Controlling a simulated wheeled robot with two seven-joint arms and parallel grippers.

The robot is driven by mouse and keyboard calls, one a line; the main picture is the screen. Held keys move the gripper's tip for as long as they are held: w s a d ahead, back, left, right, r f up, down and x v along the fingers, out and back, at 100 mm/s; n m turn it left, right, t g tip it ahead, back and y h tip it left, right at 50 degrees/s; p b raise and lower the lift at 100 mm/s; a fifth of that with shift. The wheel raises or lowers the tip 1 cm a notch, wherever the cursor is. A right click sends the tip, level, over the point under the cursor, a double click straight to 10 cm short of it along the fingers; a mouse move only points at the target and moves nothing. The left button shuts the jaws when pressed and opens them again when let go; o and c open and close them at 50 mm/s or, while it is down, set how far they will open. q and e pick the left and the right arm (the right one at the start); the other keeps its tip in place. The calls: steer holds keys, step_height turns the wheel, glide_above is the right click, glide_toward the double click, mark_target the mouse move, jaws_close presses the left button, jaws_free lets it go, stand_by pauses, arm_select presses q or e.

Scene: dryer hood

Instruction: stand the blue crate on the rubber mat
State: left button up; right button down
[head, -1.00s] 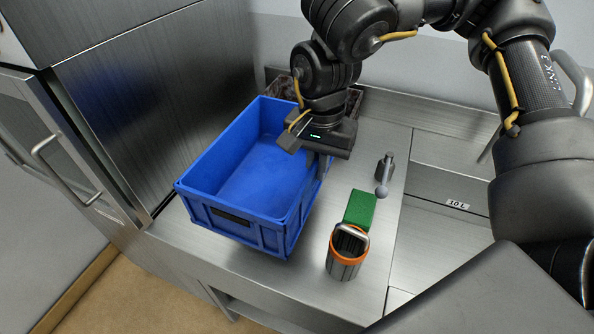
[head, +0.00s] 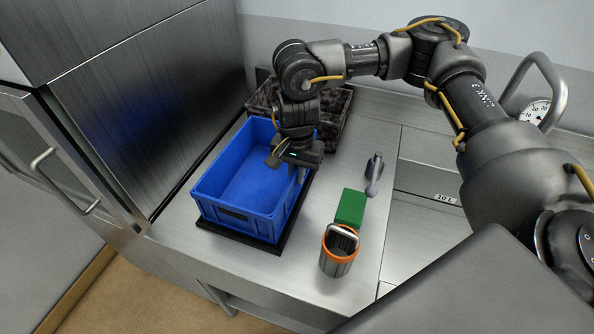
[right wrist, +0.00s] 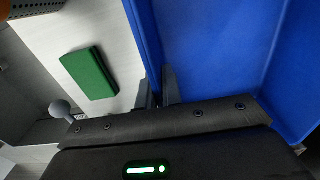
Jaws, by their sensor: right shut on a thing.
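The blue crate (head: 243,212) is empty and upright on the black rubber mat (head: 262,246), whose dark edge shows along the crate's front and right side. My right gripper (head: 298,168) is shut on the crate's right wall. In the right wrist view the fingers (right wrist: 158,92) straddle that blue wall (right wrist: 148,40), with the crate's inside to the right. Whether the crate's far side lies fully on the mat is hidden. My left gripper is not in view.
A dark mottled crate (head: 330,130) stands behind the blue one. To the right are a green block (head: 350,207), a grey container with an orange rim (head: 338,262) and a grey ball-ended handle (head: 374,175). A steel cabinet wall (head: 150,110) rises at the left.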

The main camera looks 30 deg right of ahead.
steer(key=shift+f, duration=0.15)
steer(key=shift+f, duration=0.15)
steer(key=c, duration=1.6)
jaws_free()
steer(key=shift+o, duration=0.2)
steer(key=shift+r, duration=0.3)
step_height(320, 180, up, 12)
steer(key=shift+f+b, duration=0.1)
steer(key=shift+b, duration=1)
